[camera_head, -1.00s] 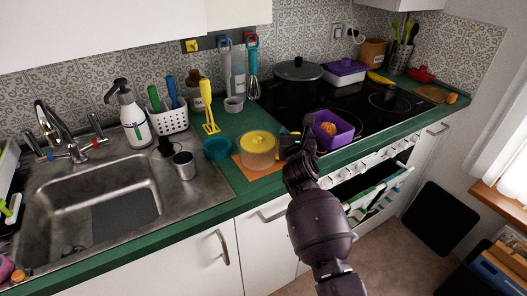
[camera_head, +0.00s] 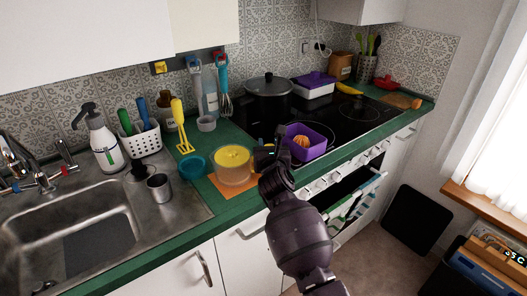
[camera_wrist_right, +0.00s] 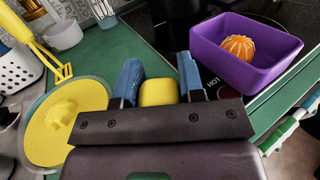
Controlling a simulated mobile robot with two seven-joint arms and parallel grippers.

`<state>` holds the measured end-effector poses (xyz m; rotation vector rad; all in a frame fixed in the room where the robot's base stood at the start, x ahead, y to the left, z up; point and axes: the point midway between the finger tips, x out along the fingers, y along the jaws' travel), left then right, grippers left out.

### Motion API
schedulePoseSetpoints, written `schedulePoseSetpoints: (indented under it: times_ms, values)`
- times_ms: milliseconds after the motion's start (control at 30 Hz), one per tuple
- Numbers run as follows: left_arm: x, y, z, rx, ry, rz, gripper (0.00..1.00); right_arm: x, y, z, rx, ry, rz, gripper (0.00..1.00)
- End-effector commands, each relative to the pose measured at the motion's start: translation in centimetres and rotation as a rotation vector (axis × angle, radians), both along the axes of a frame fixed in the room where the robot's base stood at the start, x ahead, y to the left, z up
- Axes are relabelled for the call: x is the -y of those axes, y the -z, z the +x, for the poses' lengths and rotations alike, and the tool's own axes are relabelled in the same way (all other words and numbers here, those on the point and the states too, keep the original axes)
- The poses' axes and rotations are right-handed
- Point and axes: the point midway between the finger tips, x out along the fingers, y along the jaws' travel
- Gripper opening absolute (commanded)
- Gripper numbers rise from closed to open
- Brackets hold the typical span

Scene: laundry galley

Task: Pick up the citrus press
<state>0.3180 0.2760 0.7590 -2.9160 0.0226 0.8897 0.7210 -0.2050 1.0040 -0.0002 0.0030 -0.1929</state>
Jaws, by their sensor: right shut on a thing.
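The citrus press (camera_head: 233,164) has a yellow top with a ridged cone and a clear bowl below. It is over an orange mat (camera_head: 219,188) on the green counter; whether it touches the mat I cannot tell. In the right wrist view its yellow top (camera_wrist_right: 50,128) shows at the left. My right gripper (camera_head: 266,156) is at its right side. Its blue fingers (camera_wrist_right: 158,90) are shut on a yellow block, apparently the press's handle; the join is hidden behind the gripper. My left gripper is not in view.
A purple bin (camera_head: 306,143) with an orange fruit stands just right of the gripper. A black pot (camera_head: 268,98) stands on the hob. The sink is at left.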

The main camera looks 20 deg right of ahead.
Motion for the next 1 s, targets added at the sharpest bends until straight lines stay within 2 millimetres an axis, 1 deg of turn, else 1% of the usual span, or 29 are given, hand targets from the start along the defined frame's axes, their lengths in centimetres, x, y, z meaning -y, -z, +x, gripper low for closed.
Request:
schedulePoseSetpoints:
  times_ms: [33, 167, 300, 500, 600, 700, 800, 900, 1000]
  values:
    - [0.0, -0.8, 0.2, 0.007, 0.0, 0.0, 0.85, 0.0, -1.5, 0.0, 0.01, -0.001, -0.002, 0.0]
    - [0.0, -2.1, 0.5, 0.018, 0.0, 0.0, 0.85, 0.0, -4.5, 0.0, 0.013, -0.001, -0.002, 0.0]
    - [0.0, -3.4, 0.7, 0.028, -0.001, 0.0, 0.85, 0.0, -8.2, 0.0, 0.013, -0.002, -0.002, 0.0]
    - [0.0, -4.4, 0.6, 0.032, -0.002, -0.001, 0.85, 0.0, -13.0, 0.0, 0.011, -0.002, 0.0, 0.0]
    - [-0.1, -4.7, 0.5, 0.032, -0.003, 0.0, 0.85, 0.0, -15.0, 0.0, 0.009, -0.001, 0.001, 0.0]
    - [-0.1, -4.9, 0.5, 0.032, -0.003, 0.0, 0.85, 0.0, -16.6, 0.0, 0.008, -0.001, -0.001, 0.0]
    - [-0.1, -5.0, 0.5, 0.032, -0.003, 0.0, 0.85, 0.0, -17.8, 0.0, 0.007, 0.0, 0.001, 0.0]
    - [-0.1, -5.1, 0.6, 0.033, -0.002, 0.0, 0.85, 0.0, -18.5, 0.0, 0.006, -0.001, 0.0, 0.0]
    - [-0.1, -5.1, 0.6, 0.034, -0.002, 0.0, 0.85, 0.0, -18.9, 0.0, 0.004, -0.001, 0.001, 0.0]
